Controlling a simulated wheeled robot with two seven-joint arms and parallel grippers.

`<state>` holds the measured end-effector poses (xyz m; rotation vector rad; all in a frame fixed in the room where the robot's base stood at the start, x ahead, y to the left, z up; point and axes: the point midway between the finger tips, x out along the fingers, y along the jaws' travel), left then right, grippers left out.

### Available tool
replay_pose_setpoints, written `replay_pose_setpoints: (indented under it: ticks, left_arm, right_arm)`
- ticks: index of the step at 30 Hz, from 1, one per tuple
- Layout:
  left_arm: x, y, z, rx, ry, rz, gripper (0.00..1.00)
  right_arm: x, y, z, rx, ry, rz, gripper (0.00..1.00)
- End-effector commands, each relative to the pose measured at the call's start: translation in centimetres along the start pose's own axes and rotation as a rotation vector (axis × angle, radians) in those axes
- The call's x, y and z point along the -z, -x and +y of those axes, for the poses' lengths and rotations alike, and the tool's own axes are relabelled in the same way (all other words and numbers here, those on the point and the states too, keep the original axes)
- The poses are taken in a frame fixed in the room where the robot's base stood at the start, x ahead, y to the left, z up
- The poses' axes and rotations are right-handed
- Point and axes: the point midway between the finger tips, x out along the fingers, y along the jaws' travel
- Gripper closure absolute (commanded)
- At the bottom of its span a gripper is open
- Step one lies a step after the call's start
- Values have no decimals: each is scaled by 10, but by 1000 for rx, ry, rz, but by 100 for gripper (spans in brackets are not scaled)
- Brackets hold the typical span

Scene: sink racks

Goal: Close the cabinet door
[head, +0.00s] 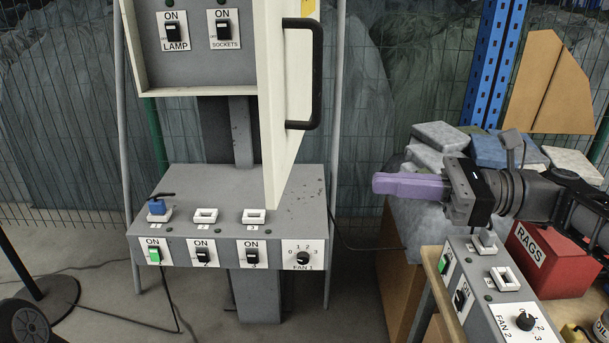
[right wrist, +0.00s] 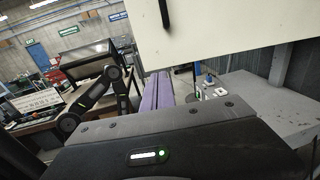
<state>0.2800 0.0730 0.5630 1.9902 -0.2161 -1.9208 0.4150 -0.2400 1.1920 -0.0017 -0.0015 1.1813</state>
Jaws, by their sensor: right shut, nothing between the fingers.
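The cabinet door (head: 290,90) is cream-white, with a black bar handle (head: 316,75). It stands open, swung out from the right side of the cabinet (head: 195,88), whose inside panel shows LAMP and SOCKETS switches. My right gripper (head: 378,183), with purple fingers, is shut and empty. It is to the right of the door and lower than the handle, apart from both in the head view. In the right wrist view, the purple fingers (right wrist: 157,92) point forward, and a pale door panel (right wrist: 235,32) fills the top right. My left gripper is not in view.
A grey switch console (head: 225,190) stands below the cabinet and door. At the right are a second switch console (head: 490,290), a red RAGS box (head: 540,258) and piled grey and blue bundles (head: 440,137). Open space lies between the door and my right gripper.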

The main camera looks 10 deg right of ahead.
Motion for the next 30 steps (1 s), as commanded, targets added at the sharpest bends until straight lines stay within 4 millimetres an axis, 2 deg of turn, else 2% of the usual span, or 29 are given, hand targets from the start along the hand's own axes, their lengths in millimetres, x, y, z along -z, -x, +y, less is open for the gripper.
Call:
replay_pose_setpoints:
  ticks: [9, 18, 24, 30]
  left_arm:
    - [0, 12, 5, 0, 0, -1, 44]
    - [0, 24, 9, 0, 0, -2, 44]
    - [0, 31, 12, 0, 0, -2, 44]
    - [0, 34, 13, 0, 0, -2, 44]
  right_arm:
    - [1, -40, -2, 4, -8, 3, 100]
    - [0, -62, -2, 4, -7, 2, 100]
    - [0, -102, 0, -4, -3, -1, 100]
    - [1, -124, 0, -2, -3, -1, 100]
